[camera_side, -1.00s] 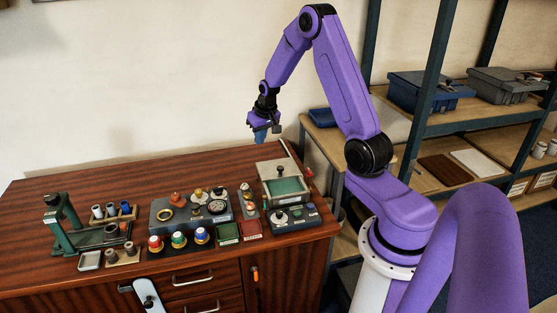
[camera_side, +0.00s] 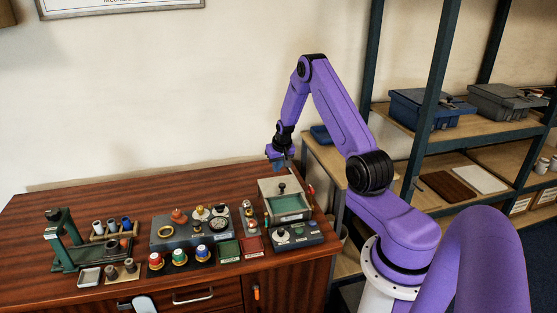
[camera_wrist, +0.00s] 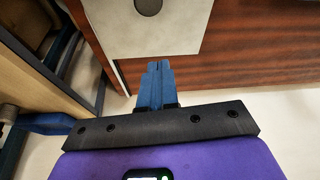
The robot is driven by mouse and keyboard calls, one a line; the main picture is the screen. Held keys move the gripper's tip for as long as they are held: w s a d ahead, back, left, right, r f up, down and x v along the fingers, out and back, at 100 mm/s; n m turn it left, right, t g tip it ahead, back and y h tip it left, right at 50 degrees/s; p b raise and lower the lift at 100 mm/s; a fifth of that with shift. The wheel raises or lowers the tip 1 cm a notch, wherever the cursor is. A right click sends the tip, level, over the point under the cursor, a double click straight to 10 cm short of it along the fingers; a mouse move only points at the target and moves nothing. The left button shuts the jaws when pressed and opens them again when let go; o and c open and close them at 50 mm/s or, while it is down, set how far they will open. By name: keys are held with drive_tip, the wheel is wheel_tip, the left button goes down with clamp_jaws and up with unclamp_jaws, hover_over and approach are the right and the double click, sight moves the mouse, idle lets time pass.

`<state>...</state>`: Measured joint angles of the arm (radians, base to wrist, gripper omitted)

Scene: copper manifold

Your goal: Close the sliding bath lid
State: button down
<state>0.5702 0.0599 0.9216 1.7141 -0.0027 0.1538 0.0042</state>
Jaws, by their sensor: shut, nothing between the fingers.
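The bath (camera_side: 288,218) is a grey box at the right end of the wooden bench, with a green interior showing in its front part. Its grey sliding lid (camera_side: 268,186) covers the rear part, so the bath stands partly open. A dark round knob (camera_side: 281,188) is on the lid. In the wrist view the pale lid (camera_wrist: 165,35) and its knob (camera_wrist: 148,5) are at the top. My gripper (camera_side: 280,166) is just behind the lid's rear edge. Its blue fingers (camera_wrist: 158,66) are together and empty, close to the lid's edge. I cannot tell whether they touch it.
A control box (camera_side: 297,236) is in front of the bath. A red-tipped lever (camera_side: 311,191) stands to its right. Green and red trays (camera_side: 229,250), a gauge panel (camera_side: 190,230) and a green stand (camera_side: 62,240) are to the left. Shelves (camera_side: 440,130) rise at the right.

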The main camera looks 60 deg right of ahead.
drive_tip(key=shift+x, duration=1.15)
drive_tip(key=shift+s+a+f, duration=0.15)
drive_tip(key=shift+s+a, duration=0.05)
drive_tip(key=shift+s+a+f, duration=0.1)
drive_tip(key=shift+s+a, duration=0.4)
drive_tip(key=shift+s, duration=0.2)
drive_tip(key=shift+s+a+f, duration=0.1)
drive_tip(key=shift+s+a, duration=0.4)
drive_tip(key=shift+s, duration=0.15)
drive_tip(key=s+a, duration=0.7)
drive_tip(key=shift+s+a, duration=0.35)
drive_tip(key=shift+s, duration=0.05)
drive_tip(key=shift+f, duration=0.1)
drive_tip(key=shift+w, duration=0.1)
